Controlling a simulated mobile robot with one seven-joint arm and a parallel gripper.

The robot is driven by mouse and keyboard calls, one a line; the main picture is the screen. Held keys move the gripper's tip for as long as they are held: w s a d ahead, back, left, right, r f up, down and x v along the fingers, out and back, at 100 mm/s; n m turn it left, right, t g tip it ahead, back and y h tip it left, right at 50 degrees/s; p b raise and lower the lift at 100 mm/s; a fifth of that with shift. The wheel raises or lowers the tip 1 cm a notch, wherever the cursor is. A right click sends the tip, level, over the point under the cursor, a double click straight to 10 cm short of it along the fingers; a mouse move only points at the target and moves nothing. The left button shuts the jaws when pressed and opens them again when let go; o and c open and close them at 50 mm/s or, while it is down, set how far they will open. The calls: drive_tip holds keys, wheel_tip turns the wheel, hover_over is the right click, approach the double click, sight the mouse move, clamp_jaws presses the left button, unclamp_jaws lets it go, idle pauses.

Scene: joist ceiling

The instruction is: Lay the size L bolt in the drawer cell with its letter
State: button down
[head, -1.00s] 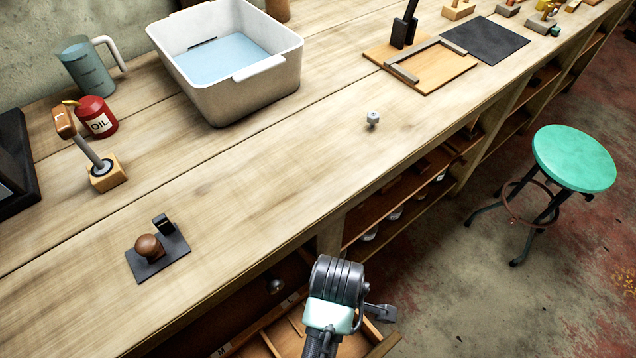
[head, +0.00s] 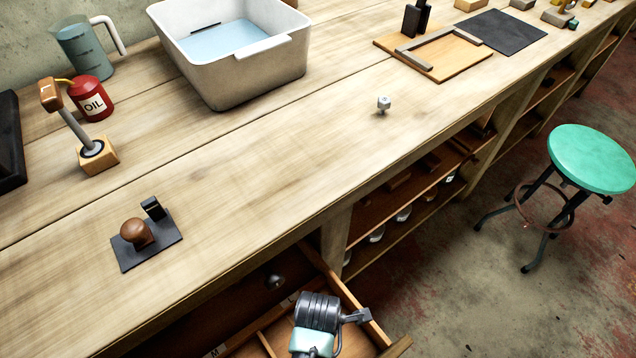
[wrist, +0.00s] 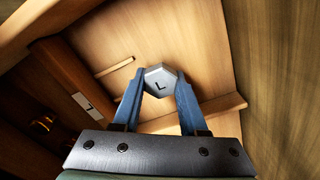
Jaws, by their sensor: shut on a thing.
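The size L bolt (wrist: 161,80) shows its grey hex head with a black L in the wrist view. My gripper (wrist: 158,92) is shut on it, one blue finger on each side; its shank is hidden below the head. The open wooden drawer (head: 358,312) is under the bench, with my gripper over it in the head view. The wrist view shows a wooden cell floor (wrist: 185,40) beneath the bolt, thin dividers and a white label (wrist: 86,103) whose mark looks like a turned L.
Another grey bolt (head: 383,104) stands on the bench (head: 270,170). A stamp-like tool on a black plate (head: 147,238), an oil can (head: 92,98) and a white tub (head: 240,85) are also there. A green stool (head: 592,158) stands to the right. The front bench middle is clear.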

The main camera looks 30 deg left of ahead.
drive_tip(key=shift+f, duration=0.4)
drive_tip(key=shift+f, duration=0.15)
drive_tip(key=shift+c, duration=2.2)
unclamp_jaws()
